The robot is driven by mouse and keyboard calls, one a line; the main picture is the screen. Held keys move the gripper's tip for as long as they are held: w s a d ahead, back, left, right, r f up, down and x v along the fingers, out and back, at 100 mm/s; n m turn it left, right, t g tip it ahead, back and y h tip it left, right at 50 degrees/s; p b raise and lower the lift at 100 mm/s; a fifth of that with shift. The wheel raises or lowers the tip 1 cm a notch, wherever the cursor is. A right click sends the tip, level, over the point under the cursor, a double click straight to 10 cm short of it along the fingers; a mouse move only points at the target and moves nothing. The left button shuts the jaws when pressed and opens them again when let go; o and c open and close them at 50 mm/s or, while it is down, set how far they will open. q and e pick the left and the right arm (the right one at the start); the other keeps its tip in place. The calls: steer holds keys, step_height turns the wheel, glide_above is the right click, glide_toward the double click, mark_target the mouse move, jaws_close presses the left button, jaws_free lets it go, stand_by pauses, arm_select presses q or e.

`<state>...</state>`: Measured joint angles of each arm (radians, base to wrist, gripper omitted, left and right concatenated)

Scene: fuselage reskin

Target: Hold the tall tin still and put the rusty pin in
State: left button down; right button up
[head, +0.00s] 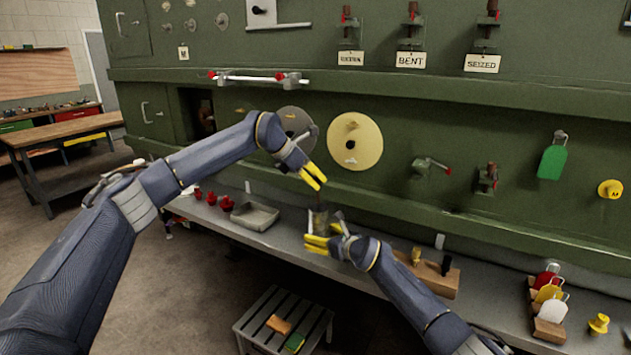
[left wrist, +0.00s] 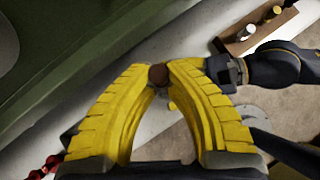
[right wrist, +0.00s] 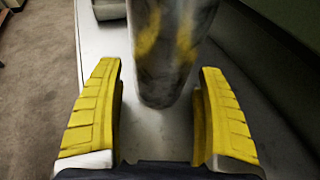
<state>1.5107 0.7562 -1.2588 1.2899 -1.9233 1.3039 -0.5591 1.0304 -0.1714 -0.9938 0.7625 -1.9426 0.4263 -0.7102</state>
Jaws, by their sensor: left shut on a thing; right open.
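The tall tin (head: 320,222) is a grey metal cylinder standing on the shelf below the green panel. It fills the upper middle of the right wrist view (right wrist: 165,60), with yellow reflections on its side. My right gripper (head: 325,242) is open, with one finger on either side of the tin's lower part and visible gaps between. My left gripper (head: 314,177) is above the tin, its fingertips shut on the rusty pin (left wrist: 158,75), whose brown round end shows in the left wrist view. Whether the pin's lower end enters the tin I cannot tell.
A grey tray (head: 255,217) and red knobs (head: 212,199) are left of the tin. A wooden block (head: 435,277) with small upright pieces is right of it, close to my right arm. Coloured tags (head: 550,290) stand farther right. A stool (head: 283,322) is below the shelf.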

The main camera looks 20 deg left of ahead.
steer(key=shift+w+a, duration=0.15)
steer(key=shift+a, duration=0.1)
stand_by(0.3)
steer(key=shift+f, duration=0.1)
steer(key=c, duration=0.8)
steer(key=shift+c, duration=0.2)
